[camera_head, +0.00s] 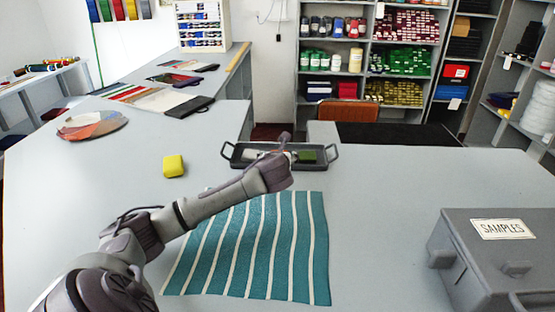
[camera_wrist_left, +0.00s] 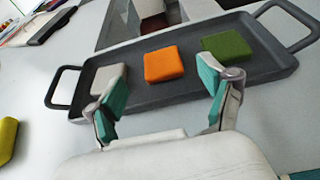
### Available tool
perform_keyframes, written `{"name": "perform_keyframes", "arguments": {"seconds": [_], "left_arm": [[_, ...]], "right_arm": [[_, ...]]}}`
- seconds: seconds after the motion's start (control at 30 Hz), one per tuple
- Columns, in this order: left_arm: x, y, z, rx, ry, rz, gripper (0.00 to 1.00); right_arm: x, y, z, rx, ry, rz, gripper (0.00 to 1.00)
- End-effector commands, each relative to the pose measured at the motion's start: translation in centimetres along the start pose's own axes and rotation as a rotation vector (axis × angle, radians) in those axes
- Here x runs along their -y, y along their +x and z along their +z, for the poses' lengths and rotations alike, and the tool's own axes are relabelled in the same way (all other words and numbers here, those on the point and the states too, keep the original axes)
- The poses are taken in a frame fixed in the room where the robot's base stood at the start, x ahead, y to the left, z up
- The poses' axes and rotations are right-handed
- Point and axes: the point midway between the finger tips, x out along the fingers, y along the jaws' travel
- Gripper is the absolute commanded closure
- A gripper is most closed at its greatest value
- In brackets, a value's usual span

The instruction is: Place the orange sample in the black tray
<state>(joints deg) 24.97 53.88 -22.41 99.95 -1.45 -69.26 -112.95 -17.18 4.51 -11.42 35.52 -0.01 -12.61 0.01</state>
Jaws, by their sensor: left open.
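The black tray (camera_head: 324,165) stands on the grey counter with a handle at each end. In the left wrist view the tray (camera_wrist_left: 180,88) holds the orange sample (camera_wrist_left: 163,65) on its floor, between a light grey sample (camera_wrist_left: 108,80) and a green sample (camera_wrist_left: 228,46). My left gripper (camera_head: 285,150) is over the tray and hides the orange sample in the head view. In the left wrist view my left gripper (camera_wrist_left: 160,87) is open and empty, its teal-padded fingers spread apart near the orange sample. My right gripper is in neither view.
A yellow sample (camera_head: 173,166) lies on the counter left of the tray. A teal striped cloth (camera_head: 262,250) lies in front of the tray, under my left arm. A grey SAMPLES box (camera_head: 470,262) stands at the right. The counter between box and tray is clear.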

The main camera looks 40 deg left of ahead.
Motion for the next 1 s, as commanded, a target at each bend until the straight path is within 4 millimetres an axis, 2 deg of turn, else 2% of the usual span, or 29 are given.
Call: {"name": "perform_keyframes", "arguments": {"seconds": [0.1, 0.33, 1.0], "left_arm": [[0.0, -2.4, 0.0, 0.001, 0.002, -0.003, 0.19], [0.0, -5.0, 0.0, 0.001, 0.000, 0.000, 0.19], [0.0, -5.5, 0.4, 0.000, -0.001, 0.000, 0.19]], "right_arm": [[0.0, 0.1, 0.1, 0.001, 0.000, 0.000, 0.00], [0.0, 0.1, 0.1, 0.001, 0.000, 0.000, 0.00], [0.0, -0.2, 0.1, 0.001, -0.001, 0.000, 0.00]]}}
